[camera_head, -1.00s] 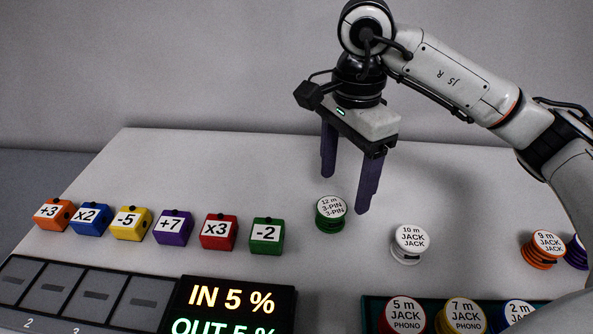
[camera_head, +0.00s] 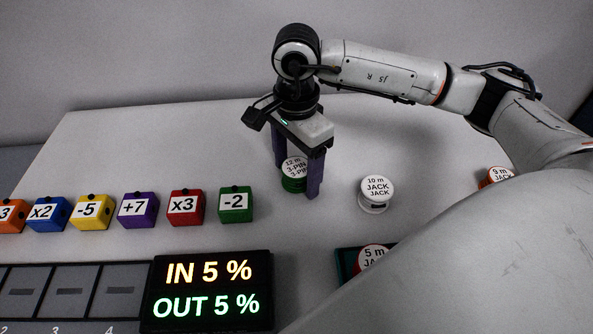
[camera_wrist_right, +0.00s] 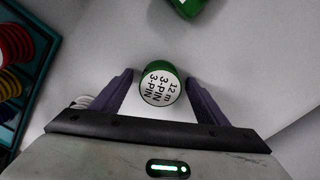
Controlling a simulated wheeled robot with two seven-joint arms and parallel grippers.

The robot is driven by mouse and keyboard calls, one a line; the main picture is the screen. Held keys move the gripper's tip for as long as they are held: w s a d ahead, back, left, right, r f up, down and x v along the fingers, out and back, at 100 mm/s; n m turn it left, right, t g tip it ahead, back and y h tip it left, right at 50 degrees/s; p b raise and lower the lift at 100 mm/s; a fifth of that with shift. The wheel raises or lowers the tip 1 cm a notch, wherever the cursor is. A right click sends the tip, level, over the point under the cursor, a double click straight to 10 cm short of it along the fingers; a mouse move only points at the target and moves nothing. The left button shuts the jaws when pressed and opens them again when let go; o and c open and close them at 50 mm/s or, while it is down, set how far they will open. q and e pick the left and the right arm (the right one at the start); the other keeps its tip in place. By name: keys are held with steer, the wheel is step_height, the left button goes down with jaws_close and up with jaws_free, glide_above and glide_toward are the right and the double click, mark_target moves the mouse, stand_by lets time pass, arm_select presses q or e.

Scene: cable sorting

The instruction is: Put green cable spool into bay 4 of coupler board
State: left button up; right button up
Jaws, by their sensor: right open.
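In the right wrist view the green spool (camera_wrist_right: 161,88) sits between the two purple fingers (camera_wrist_right: 160,92), with a visible gap at each side. The coupler board (camera_head: 100,290) is at the front left, with grey bays numbered along its front edge; the number 4 shows below the bay (camera_head: 117,291) beside the display. My left gripper is not in view.
A display (camera_head: 210,290) reads IN 5 % and OUT 5 %. Several coloured blocks, including a green -2 block (camera_head: 236,205), stand in a row behind the board. A white spool (camera_head: 375,193) is right of the gripper. My right arm hides much of the right side.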

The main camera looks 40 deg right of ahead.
steer(key=c, duration=1.2)
steer(key=shift+c, duration=0.5)
steer(key=shift+r, duration=0.1)
